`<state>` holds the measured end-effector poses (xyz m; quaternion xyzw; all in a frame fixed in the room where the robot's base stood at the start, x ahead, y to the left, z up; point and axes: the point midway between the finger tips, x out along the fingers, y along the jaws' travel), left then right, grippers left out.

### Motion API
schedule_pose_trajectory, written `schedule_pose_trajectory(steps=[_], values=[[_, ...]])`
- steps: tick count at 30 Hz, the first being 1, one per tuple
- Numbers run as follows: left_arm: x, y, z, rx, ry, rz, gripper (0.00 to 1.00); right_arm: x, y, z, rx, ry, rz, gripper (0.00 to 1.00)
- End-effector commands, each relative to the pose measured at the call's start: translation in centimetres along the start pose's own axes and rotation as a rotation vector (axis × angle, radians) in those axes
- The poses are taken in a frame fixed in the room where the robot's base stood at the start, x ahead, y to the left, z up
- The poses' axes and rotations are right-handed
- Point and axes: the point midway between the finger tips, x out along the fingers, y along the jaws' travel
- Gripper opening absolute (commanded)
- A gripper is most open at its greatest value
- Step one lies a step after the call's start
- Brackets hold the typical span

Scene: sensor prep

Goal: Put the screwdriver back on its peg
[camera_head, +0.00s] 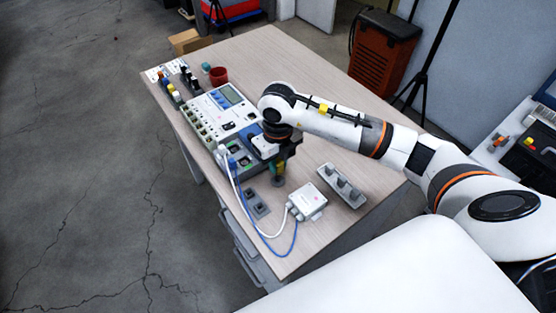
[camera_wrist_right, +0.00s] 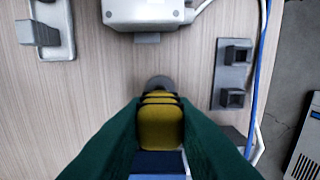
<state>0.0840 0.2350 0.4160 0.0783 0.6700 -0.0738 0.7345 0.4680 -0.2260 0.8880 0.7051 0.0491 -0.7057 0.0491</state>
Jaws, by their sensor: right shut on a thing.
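My right gripper (camera_head: 279,170) is above the table, just right of the instrument panel, pointing down. In the right wrist view its dark green fingers close on a yellow piece with black bands (camera_wrist_right: 160,128), which I take to be the screwdriver's handle. A dark grey round end shows beyond it. Whether it touches the table is unclear. A grey rack with several upright posts (camera_head: 342,186) stands to the right; its end shows in the right wrist view (camera_wrist_right: 45,35). A flat grey plate with two square holders (camera_head: 257,203) lies to the left. I cannot tell which part is the screwdriver's peg. My left gripper is not in view.
A white box (camera_head: 307,201) with white and blue cables sits near the table's front edge. The cables run to the instrument panel (camera_head: 222,112). A red cup (camera_head: 218,75) and small coloured parts stand farther back. The table's right rear is clear.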

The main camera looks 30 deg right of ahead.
Motion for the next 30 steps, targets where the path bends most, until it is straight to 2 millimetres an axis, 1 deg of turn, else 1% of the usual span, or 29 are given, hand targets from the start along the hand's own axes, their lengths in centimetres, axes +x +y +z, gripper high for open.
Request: schedule_pose_trajectory(steps=[6, 29, 30], values=[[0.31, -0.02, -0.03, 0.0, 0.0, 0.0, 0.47, 0.22, 0.01, -0.03, 0.0, 0.001, 0.0, 0.0], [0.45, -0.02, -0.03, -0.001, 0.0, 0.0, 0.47, 0.34, 0.01, -0.02, 0.0, 0.001, 0.0, 0.0], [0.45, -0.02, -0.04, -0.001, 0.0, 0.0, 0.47, 0.34, 0.01, -0.02, 0.0, 0.001, 0.0, 0.3]])
